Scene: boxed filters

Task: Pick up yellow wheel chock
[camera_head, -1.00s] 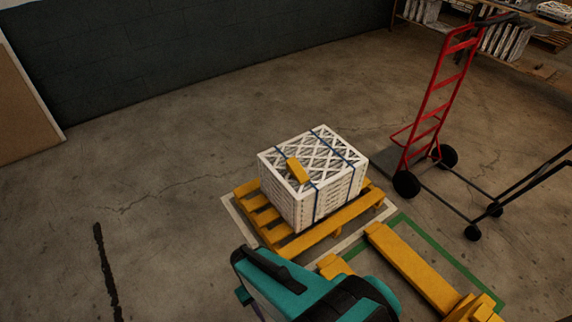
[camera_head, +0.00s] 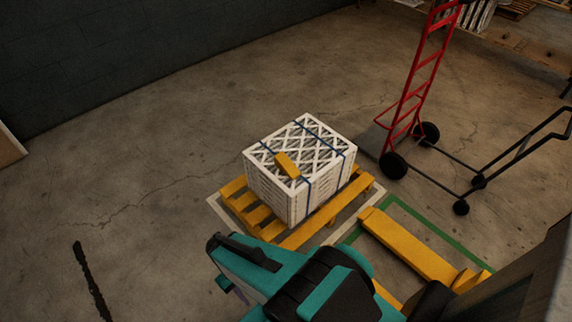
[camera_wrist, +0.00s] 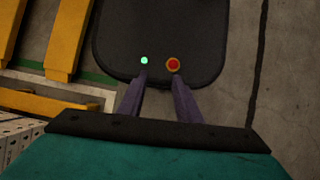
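The yellow wheel chock (camera_head: 287,165) is a small yellow block. It lies on top of the strapped stack of white boxed filters (camera_head: 322,190), near its front left edge. The stack stands on a yellow pallet (camera_head: 233,187). In the wrist view my gripper (camera_wrist: 160,82) has two purple-grey fingers apart with nothing between them. It points down over a dark rounded part of my own body, away from the chock. The chock is not visible in the wrist view; only a corner of the filter stack (camera_wrist: 14,138) shows at lower left.
Yellow pallet-jack forks (camera_head: 410,245) lie to the right of the pallet, inside a green floor outline (camera_head: 440,232). A red hand truck (camera_head: 415,85) stands behind at right, with a black-framed cart (camera_head: 520,150) beside it. The floor left of the pallet is clear.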

